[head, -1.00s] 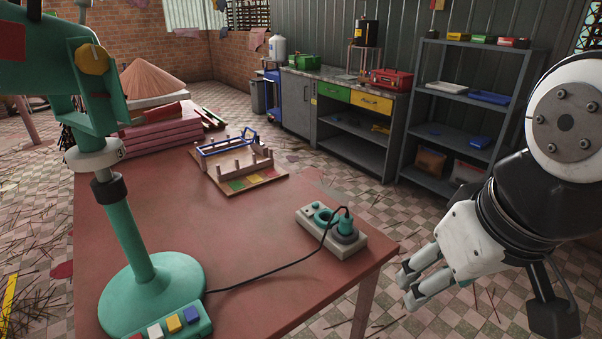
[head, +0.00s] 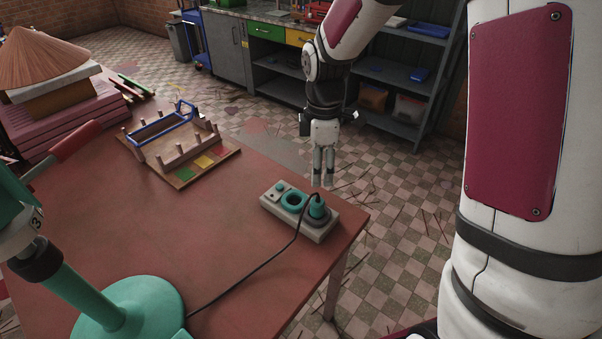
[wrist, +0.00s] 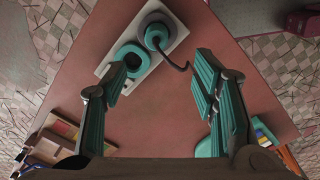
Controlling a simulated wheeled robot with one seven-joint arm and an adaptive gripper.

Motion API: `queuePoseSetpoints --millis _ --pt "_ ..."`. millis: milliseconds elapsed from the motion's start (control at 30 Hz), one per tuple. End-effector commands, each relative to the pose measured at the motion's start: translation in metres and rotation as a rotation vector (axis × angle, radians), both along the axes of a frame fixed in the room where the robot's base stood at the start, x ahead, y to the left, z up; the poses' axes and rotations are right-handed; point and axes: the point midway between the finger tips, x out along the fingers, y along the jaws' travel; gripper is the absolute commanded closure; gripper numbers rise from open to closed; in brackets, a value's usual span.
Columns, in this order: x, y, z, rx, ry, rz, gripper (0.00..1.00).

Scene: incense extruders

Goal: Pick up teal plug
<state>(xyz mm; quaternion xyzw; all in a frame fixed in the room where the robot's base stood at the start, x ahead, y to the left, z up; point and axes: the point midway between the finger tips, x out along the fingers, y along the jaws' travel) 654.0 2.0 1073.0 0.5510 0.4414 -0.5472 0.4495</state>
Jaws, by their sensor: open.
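The teal plug (head: 317,206) sits upright in the right socket of a pale power strip (head: 324,232) near the table's right corner. A black cord runs from it toward the teal machine base. In the wrist view the plug (wrist: 157,36) shows at the top, with the power strip (wrist: 172,55) under it. My gripper (head: 322,184) points down and appears just above and behind the plug in the head view. In the wrist view my gripper (wrist: 165,80) has its fingers spread wide, with nothing between them, and the plug lies beyond the fingertips.
The strip's other teal ring socket (head: 293,201) is beside the plug. A teal machine with a round base (head: 135,305) stands at the table's front left. A wooden rack (head: 183,155) lies farther back. The red table (head: 190,225) is bare between them.

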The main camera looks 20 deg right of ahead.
Motion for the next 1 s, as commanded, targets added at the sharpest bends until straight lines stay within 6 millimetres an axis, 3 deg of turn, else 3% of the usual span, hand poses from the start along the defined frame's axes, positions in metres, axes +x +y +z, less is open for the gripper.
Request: queuePoseSetpoints --millis 233,600,867,1000 --pt "0.002 0.001 -0.023 0.006 0.017 0.055 0.46" --pt "0.002 0.001 -0.086 0.006 0.015 0.052 0.46" --pt "0.001 0.0 -0.102 0.005 0.014 0.051 0.46" --pt "-0.002 -0.001 -0.12 0.005 0.017 0.05 0.46"
